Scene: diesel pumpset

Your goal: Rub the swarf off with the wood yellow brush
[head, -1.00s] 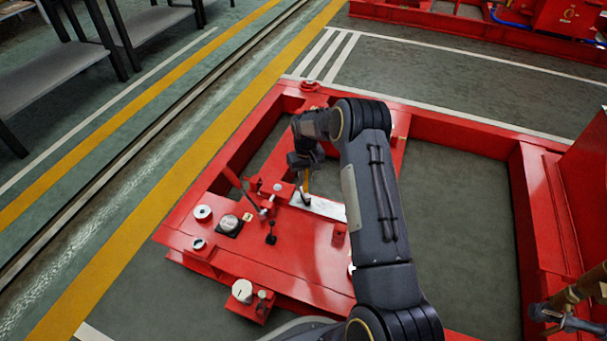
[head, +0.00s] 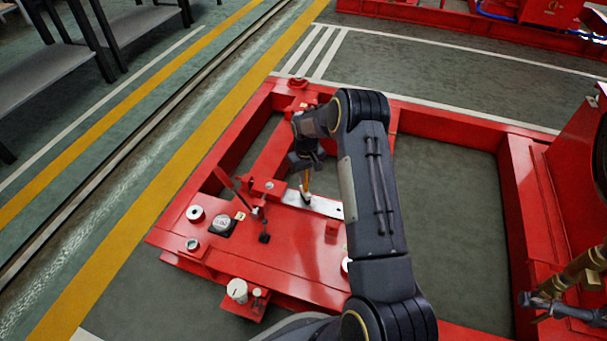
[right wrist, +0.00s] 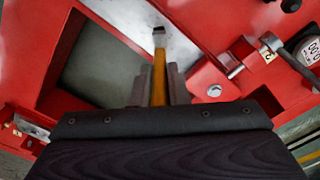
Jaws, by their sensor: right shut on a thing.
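My right gripper (head: 305,168) is shut on the brush (head: 306,186), which has a yellow wooden handle. The brush points down, with its dark tip at or just above a pale flat plate (head: 328,208) on the red base frame (head: 285,245). I cannot tell whether the tip touches it. In the right wrist view the yellow handle (right wrist: 158,72) stands between my gripper's fingers (right wrist: 158,98), with its far end over a pale surface. Swarf is too small to make out. My left gripper is not in view.
A white-faced gauge (head: 222,224), a white knob (head: 237,289) and small levers stand on the frame left of the plate. Brass-coloured pipework (head: 578,277) is at the lower right. Grey shelving (head: 55,75) stands at the upper left. The frame's right opening shows bare floor.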

